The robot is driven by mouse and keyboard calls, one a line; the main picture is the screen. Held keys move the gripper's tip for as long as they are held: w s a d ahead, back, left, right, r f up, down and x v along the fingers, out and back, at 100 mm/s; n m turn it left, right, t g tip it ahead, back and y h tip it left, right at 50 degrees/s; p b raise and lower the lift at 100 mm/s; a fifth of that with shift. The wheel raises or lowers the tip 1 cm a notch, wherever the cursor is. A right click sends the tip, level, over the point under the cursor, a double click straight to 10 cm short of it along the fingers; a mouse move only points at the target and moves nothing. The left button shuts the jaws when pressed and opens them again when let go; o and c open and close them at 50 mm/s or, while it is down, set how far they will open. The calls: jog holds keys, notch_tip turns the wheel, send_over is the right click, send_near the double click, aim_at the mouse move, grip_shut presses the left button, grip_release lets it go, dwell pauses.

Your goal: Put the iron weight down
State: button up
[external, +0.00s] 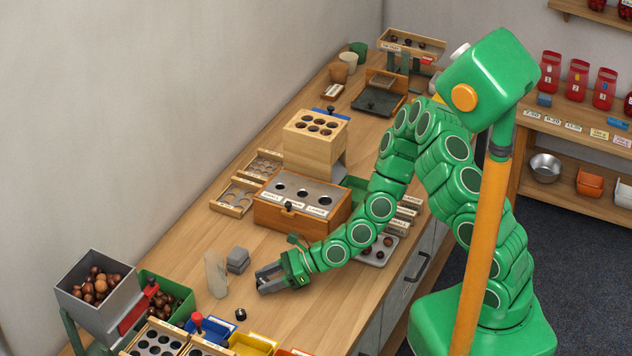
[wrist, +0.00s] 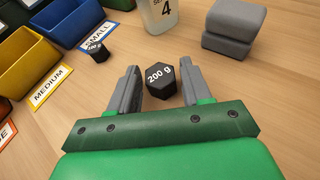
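The iron weight, a black hexagonal block marked 200 g (wrist: 161,82), is in the wrist view between the fingertips of my gripper (wrist: 157,84). The fingers stand on both sides of it, with a narrow gap showing at the left finger, so the gripper looks open around it. The weight appears to be at table level; its underside is hidden. In the external view my gripper (external: 268,279) is low over the wooden table (external: 310,305), and this weight is hidden there. A smaller black weight (wrist: 96,50) stands by the SMALL label; the external view shows it too (external: 240,314).
A pale bag-like container (external: 216,274) marked 4 and a grey stacked block (external: 237,260) stand just beyond my gripper. Blue (wrist: 62,22) and yellow (wrist: 25,72) bins are at the left of the wrist view. A wooden box with holes (external: 300,205) stands behind my gripper.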

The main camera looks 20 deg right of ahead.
jog(key=shift+o, duration=0.6)
jog(key=shift+r, duration=0.1)
jog(key=shift+v, duration=3.75)
jog(key=shift+d, duration=0.1)
